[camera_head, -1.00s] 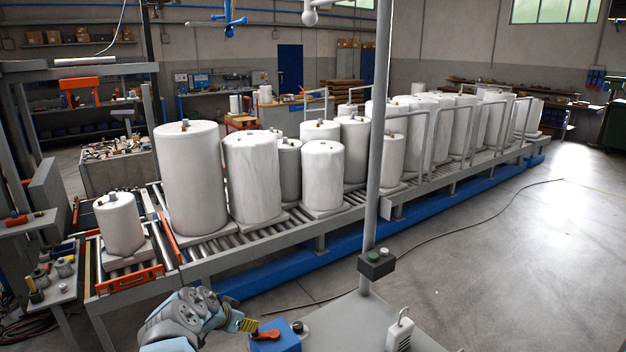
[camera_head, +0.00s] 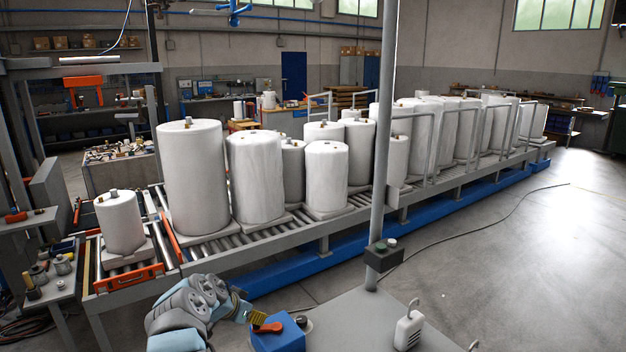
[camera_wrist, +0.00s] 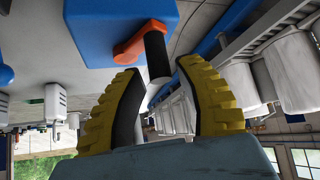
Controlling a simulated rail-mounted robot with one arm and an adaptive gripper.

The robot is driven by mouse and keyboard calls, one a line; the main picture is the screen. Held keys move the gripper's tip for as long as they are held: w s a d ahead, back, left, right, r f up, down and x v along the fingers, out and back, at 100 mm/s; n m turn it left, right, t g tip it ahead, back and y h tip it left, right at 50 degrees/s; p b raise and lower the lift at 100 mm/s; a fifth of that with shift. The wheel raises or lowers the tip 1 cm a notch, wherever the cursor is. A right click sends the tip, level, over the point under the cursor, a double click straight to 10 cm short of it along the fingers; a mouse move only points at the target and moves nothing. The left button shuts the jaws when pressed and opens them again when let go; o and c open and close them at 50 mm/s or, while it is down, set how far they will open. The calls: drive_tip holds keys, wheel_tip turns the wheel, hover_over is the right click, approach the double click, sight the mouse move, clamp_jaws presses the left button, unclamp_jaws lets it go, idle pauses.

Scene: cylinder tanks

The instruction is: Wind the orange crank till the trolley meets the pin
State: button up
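The orange crank (camera_head: 268,327) sits on a blue box (camera_head: 280,337) at the front of the grey bench. In the wrist view its orange arm (camera_wrist: 135,42) and black handle (camera_wrist: 157,57) show under the blue box. My gripper (camera_wrist: 162,76) has yellow ribbed fingers; they are open, with the handle between their tips and gaps on both sides. My gripper (camera_head: 257,318) is just left of the crank in the head view. A low carriage with orange end bars (camera_head: 128,277) carries a small white cylinder (camera_head: 120,222) at the left; I cannot tell if it is the trolley. I cannot pick out the pin.
A grey post (camera_head: 380,150) with a dark button box (camera_head: 384,256) rises from the bench (camera_head: 350,325). A white padlock-shaped item (camera_head: 409,327) is to the right. A long roller conveyor (camera_head: 300,235) with several white cylinders runs behind. Open floor lies at right.

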drive_tip(key=c, duration=0.5)
drive_tip(key=shift+o, duration=0.2)
drive_tip(key=p, duration=0.3)
drive_tip(key=shift+s+r, duration=0.2)
drive_tip(key=shift+r, duration=0.05)
drive_tip(key=shift+s+p, duration=0.1)
drive_tip(key=shift+p, duration=0.55)
drive_tip(key=s+p, duration=0.1)
drive_tip(key=p, duration=0.4)
drive_tip(key=shift+s+d+p, duration=0.2)
drive_tip(key=shift+p, duration=0.1)
drive_tip(key=shift+s+d+f, duration=0.1)
drive_tip(key=shift+f, duration=0.1)
drive_tip(key=shift+d+p, duration=0.15)
drive_tip(key=shift+p, duration=0.25)
